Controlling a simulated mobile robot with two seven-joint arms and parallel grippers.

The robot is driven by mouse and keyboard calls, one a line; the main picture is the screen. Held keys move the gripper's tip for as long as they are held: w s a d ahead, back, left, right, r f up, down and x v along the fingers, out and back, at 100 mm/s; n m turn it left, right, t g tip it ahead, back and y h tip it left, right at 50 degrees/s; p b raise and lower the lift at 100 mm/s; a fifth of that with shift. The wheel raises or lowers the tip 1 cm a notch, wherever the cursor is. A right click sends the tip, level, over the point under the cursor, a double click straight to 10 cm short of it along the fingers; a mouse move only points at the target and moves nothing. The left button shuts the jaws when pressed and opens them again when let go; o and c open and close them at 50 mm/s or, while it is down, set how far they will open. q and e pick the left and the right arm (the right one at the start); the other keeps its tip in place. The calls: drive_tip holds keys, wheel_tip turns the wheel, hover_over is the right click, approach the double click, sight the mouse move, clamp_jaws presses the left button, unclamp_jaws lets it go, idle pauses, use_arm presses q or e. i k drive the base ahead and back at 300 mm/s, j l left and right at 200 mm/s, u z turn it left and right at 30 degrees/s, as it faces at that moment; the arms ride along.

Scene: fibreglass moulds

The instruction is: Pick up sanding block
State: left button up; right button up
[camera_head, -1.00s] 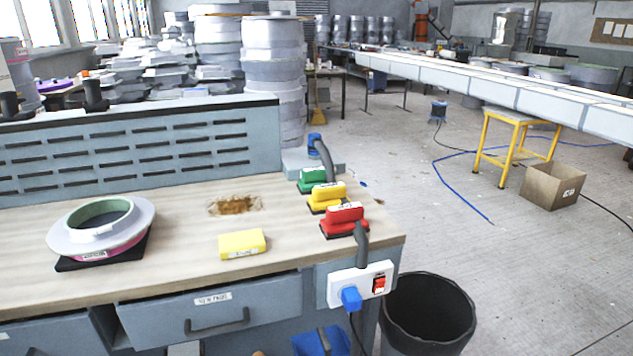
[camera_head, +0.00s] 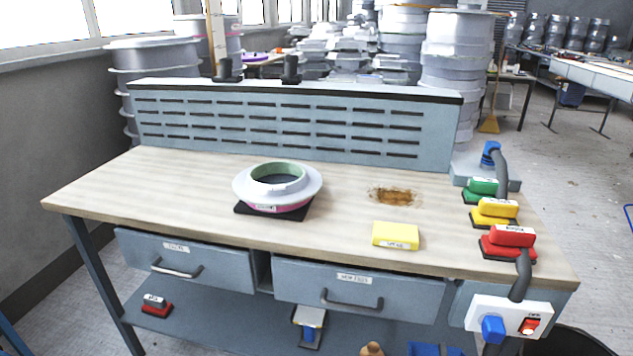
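A yellow rectangular block (camera_head: 396,235) with a small label on its front face lies flat on the wooden workbench top (camera_head: 130,195), near its front edge. It may be the sanding block, but its label is too small to read. A red block with a grey top and a label (camera_head: 155,305) lies on the lower shelf at the left. Red (camera_head: 508,243), yellow (camera_head: 494,212) and green (camera_head: 481,189) hand tools with dark pads stand in a row at the right end of the bench. Neither of my grippers is in view.
A white ring-shaped mould (camera_head: 305,188) sits on a black pad on the bench. A slotted blue-grey panel (camera_head: 210,125) stands along the back. A power strip (camera_head: 507,316) is on the front right corner. The left bench top is clear.

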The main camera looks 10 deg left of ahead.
sight(479, 188)
drive_tip(key=i+l, duration=0.1)
drive_tip(key=l, duration=0.7)
drive_tip(key=i+l, duration=0.15)
drive_tip(key=l, duration=0.2)
drive_tip(key=l+u, duration=0.1)
drive_tip(key=u, duration=0.35)
drive_tip(key=l+u, duration=0.15)
drive_tip(key=u, duration=0.3)
drive_tip(key=l+u, duration=0.1)
drive_tip(key=u, duration=0.35)
